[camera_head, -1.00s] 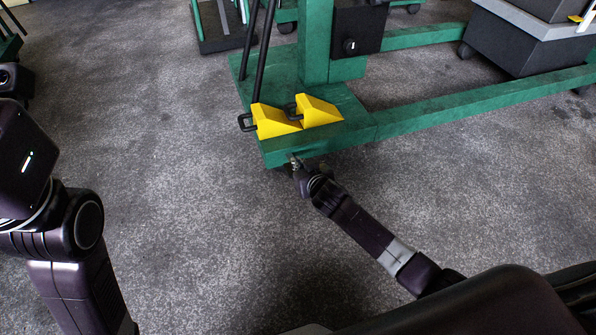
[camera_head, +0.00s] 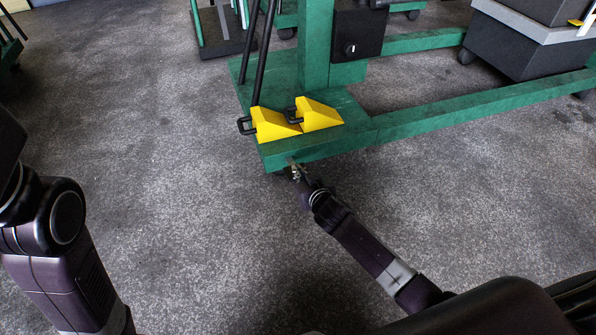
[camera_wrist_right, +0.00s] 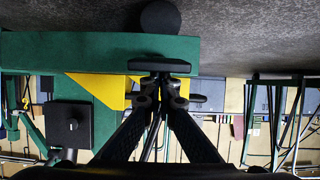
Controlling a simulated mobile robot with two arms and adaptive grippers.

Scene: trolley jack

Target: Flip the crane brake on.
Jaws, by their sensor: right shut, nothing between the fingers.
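The green crane base (camera_head: 315,146) stands on the floor, with its upright column (camera_head: 316,45) behind. It also shows in the wrist view (camera_wrist_right: 60,52). A dark round caster wheel (camera_wrist_right: 160,17) shows beside the base edge in the wrist view. My right gripper (camera_head: 297,173) is at the base's near corner, low by the floor. Its fingers converge and are shut in the wrist view (camera_wrist_right: 160,80), with nothing seen held. A flat dark bar covers the fingertip area; I cannot tell a brake lever apart from it, nor whether the gripper touches one. My left gripper is out of view.
Two yellow wedges (camera_head: 272,125) with black handles sit on the base near that corner. A long green leg (camera_head: 480,104) runs right, and a dark wheeled cabinet (camera_head: 510,50) stands behind it. Open grey floor lies left and in front.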

